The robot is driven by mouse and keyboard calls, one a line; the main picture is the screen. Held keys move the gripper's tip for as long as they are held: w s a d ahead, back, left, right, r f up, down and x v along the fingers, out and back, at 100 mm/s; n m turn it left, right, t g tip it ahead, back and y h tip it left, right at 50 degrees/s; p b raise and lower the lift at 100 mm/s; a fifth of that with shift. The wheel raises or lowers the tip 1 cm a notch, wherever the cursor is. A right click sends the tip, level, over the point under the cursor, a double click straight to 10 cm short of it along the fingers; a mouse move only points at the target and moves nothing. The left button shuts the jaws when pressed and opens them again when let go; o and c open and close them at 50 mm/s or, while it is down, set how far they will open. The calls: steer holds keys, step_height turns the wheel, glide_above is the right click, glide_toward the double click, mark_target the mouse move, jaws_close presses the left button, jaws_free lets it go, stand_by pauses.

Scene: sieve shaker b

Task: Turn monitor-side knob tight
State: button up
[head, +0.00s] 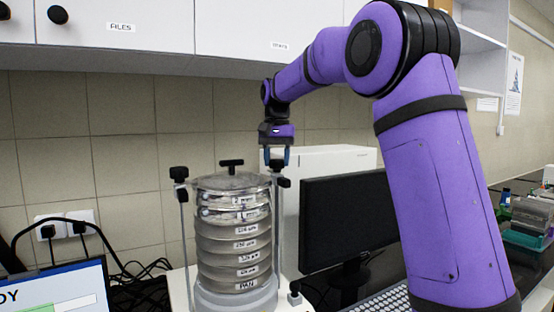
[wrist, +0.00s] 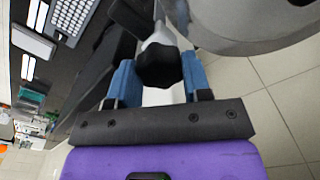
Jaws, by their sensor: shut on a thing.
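The sieve shaker holds a round stack of labelled sieves (head: 233,245) under a clear lid, between two upright rods. The monitor-side knob (head: 282,182) is black and sits at the top of the right rod. It also shows in the wrist view (wrist: 159,66) as a dark lobed knob between my blue fingers. My gripper (head: 275,158) comes down from above and is shut on this knob; the wrist view shows one finger on each side (wrist: 160,80). The finger contact is small and partly hidden in the head view. The other side knob (head: 179,173) tops the left rod.
A black monitor (head: 348,222) stands close to the right of the shaker, with a keyboard (head: 385,300) in front. A white box (head: 325,160) is behind. Cabinets (head: 120,25) hang above. A laptop screen (head: 55,292) and cables are at left.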

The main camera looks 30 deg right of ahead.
steer(key=n, duration=0.8)
steer(key=shift+n, duration=0.3)
steer(key=n, duration=0.4)
steer(key=shift+n, duration=0.3)
steer(key=n, duration=0.4)
steer(key=shift+n, duration=0.3)
steer(key=o, duration=0.9)
